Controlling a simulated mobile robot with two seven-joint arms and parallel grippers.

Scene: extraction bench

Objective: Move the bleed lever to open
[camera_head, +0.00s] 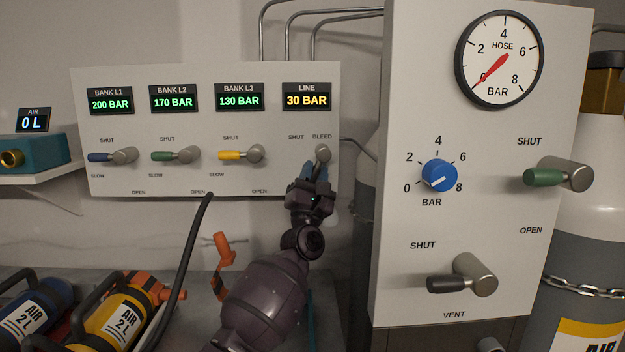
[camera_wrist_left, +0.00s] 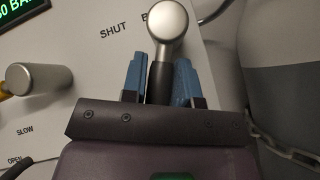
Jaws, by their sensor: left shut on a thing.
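The bleed lever (camera_head: 323,153) is on the right end of the bank panel, under the LINE display reading 30 BAR. In the left wrist view its grey metal hub (camera_wrist_left: 168,22) and black handle (camera_wrist_left: 158,82) show. The handle lies between the two blue fingers of my left gripper (camera_wrist_left: 160,82), which is shut on it. In the head view the left gripper (camera_head: 315,174) sits just below the hub, and its fingers hide most of the handle. The SHUT label (camera_head: 296,137) is up and left of the hub, and the BLEED label (camera_head: 322,136) is above it. My right gripper is out of view.
Bank levers in blue (camera_head: 103,157), green (camera_head: 170,156) and yellow (camera_head: 234,155) are to the left on the same panel. A second panel (camera_head: 400,120) with a hose gauge, blue knob and two levers stands close on the right. Air cylinders (camera_head: 125,315) lie lower left.

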